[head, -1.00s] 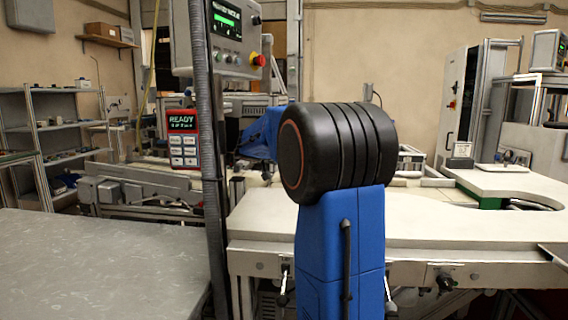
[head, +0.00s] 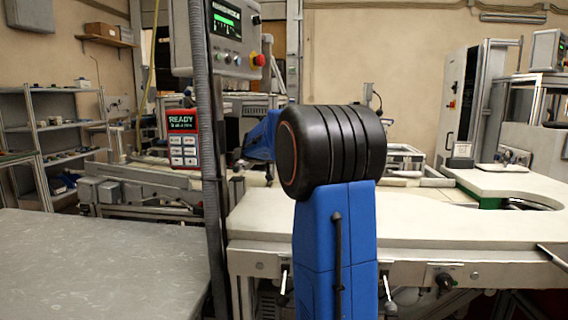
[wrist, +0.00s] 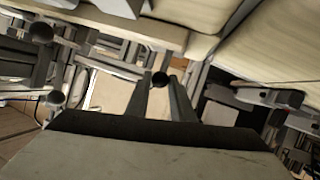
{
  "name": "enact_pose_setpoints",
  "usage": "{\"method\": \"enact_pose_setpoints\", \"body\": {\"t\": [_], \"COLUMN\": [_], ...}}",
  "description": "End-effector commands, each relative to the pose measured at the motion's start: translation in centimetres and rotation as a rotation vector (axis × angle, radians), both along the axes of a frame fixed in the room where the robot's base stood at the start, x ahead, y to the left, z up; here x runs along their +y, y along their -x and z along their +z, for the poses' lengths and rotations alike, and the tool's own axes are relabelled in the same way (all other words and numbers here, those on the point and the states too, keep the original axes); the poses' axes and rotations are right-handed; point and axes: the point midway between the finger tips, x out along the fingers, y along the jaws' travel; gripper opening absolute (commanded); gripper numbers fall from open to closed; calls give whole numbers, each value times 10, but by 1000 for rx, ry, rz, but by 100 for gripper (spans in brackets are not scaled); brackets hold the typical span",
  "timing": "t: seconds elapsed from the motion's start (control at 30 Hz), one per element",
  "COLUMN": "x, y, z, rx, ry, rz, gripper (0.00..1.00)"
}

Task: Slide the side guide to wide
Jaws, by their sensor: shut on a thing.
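In the wrist view, the two slim dark fingers of my gripper (wrist: 160,92) reach away from the camera. They are shut on a small dark round knob (wrist: 160,78), which shows end-on between their tips. I take this knob to be the side guide's handle, but the guide's own body cannot be made out clearly. In the head view, my blue and black arm stands in front of the machine and hides my gripper and the place where it holds.
A pale worktop (head: 430,222) with a curved cutout runs to the right. A grey table (head: 80,260) is at front left. A dark upright post (head: 208,170) and a red READY panel (head: 183,140) stand left of my arm. A control box (head: 225,40) hangs above.

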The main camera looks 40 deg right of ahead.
Motion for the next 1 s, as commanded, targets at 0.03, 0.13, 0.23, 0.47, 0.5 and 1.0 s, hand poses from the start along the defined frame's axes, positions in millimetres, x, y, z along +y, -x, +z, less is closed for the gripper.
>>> {"method": "enact_pose_setpoints", "body": {"t": [0.03,0.13,0.23,0.47,0.5,1.0], "x": [3,12,18,19,19,24], "y": [2,9,15,16,16,18], "z": [0,1,0,0,0,3], "rx": [0,-2,-1,-1,-1,-2], "ry": [0,0,-1,-1,-1,0], "rz": [1,2,1,1,1,1], "gripper": [0,0,0,0,0,40]}}
